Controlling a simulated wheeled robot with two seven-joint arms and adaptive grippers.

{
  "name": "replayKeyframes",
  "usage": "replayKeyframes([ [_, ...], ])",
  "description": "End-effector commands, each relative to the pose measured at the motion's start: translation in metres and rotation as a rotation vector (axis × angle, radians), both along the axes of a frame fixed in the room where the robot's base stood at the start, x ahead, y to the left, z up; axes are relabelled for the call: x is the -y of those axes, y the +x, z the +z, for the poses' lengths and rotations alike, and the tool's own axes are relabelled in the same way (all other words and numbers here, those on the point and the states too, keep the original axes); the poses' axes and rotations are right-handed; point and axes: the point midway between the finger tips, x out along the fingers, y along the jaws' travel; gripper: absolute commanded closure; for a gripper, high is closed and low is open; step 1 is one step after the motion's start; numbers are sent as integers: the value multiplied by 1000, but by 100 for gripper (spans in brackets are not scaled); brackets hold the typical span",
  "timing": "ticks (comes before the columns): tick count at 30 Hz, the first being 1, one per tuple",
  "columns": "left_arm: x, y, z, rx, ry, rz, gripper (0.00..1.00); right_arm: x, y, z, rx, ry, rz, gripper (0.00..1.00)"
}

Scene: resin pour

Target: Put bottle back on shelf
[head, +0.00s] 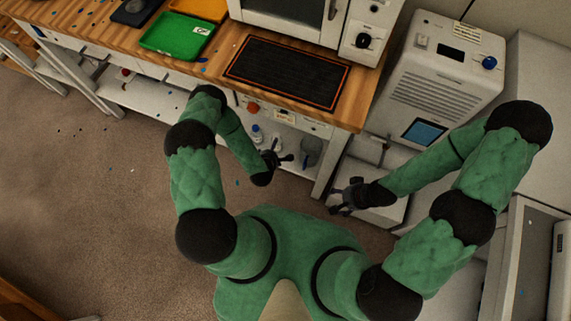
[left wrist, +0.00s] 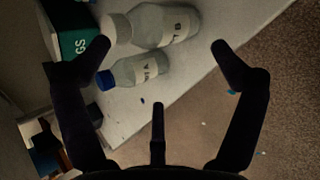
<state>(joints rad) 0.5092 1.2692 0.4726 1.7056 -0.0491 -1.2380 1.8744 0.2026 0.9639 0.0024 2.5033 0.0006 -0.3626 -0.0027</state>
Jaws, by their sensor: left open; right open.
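In the head view my left gripper (head: 277,160) is at the front of the lower shelf, near the small bottles (head: 257,134). My right gripper (head: 342,197) is open and empty, to the right near the white cabinet.
A green box (left wrist: 75,45) is beside the bottles on the shelf. Above, the wooden bench (head: 215,62) carries a black mat (head: 287,72), a green tray (head: 176,36) and a white oven-like machine. A grey machine (head: 440,80) stands at right. The carpet on the left is open.

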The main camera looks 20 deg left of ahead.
Motion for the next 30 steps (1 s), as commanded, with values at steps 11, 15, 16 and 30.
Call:
replayKeyframes([
  [11,66,-39,59,-281,391,-925,6,0,0,0,0,0,0,25],
  [15,88,-70,87,-310,504,-1296,6,0,0,0,0,0,0,25],
  [16,92,-78,94,-309,527,-1378,6,0,0,0,0,0,0,25],
  [30,122,-161,157,-182,686,-2129,6,0,0,0,0,0,0,25],
])
